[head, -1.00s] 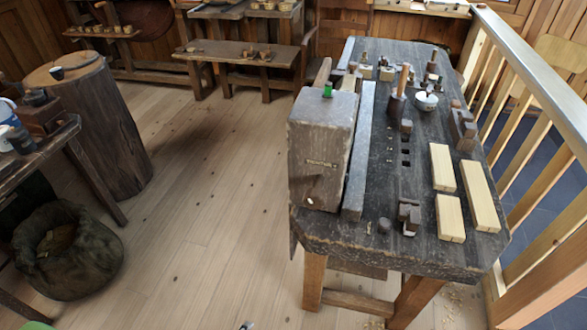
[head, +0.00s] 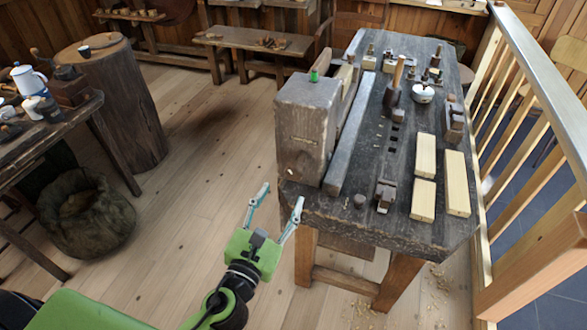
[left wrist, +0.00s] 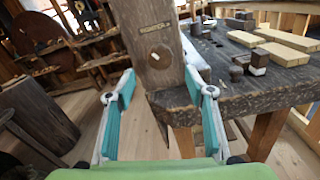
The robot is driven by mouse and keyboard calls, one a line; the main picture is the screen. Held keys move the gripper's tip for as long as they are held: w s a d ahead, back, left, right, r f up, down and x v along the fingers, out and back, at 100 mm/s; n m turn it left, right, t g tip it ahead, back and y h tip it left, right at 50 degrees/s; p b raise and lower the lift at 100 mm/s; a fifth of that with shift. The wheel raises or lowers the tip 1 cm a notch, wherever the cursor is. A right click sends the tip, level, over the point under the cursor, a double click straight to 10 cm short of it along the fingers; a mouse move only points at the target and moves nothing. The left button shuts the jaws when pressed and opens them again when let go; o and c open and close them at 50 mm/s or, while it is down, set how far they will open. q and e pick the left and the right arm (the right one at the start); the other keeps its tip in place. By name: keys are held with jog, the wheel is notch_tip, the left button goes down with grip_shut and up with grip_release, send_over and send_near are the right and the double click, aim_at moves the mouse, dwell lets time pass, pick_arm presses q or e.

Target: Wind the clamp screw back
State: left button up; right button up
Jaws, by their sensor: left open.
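A large grey-brown wooden vise block (head: 305,117) stands at the near left corner of the dark workbench (head: 352,212). In the left wrist view the block (left wrist: 150,20) carries a round disc (left wrist: 166,64) with a small pale piece on it; I take this disc for the clamp screw's end. A small green piece (head: 314,76) sits on top of the block. My left gripper (head: 282,196) is open and empty, in front of and below the block, apart from it. In the left wrist view its fingers (left wrist: 166,92) frame the block from both sides. My right gripper is not in view.
Pale wood blocks (head: 457,184), a mallet (head: 392,88) and a white bowl (head: 422,94) lie on the bench. A side table (head: 85,110) and a sack (head: 85,215) stand left. The floor between is free.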

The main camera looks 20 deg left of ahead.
aim_at(293, 175)
pick_arm(q)
jog(key=w+p, duration=0.1)
jog(key=w, duration=0.8)
jog(key=shift+w+d+p, duration=0.15)
jog(key=shift+p, duration=0.15)
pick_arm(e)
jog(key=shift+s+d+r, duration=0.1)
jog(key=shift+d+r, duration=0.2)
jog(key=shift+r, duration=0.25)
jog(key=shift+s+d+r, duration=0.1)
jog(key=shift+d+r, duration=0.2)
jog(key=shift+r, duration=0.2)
pick_arm(q)
jog(key=c, duration=1.1)
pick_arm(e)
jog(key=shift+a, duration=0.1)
